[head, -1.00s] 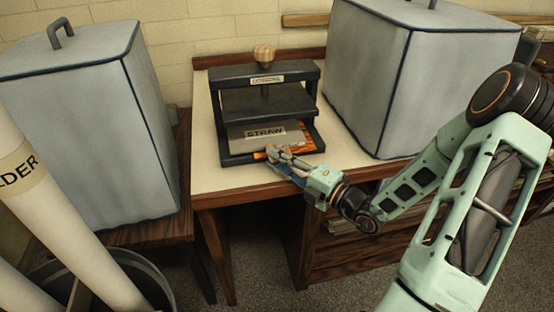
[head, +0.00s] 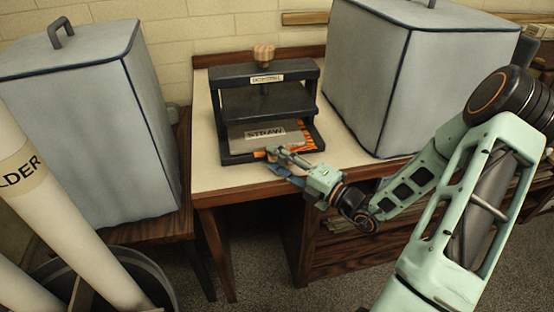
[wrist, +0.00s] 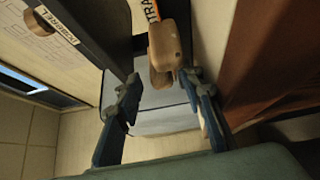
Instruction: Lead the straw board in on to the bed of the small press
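The small press (head: 268,101) is a black frame with a wooden knob on the table. The straw board (head: 245,139) is a grey sheet labelled STRAW, lying flat at the press bed (head: 237,158) under the raised plate. Orange-striped material shows along its right side. How far in it sits is unclear. My gripper (head: 274,153) is low at the bed's front edge. In the wrist view its blue fingers (wrist: 158,82) stand apart, with a wooden block (wrist: 166,45) between and just beyond the tips. Part of the board's lettering shows behind the block. Contact with the block is unclear.
Tall grey covered boxes stand left (head: 85,120) and right (head: 385,80) of the press. Pale rolled tubes (head: 60,230) lean in a bin (head: 140,270) at front left. A narrow strip of bare tabletop (head: 222,177) lies before the press.

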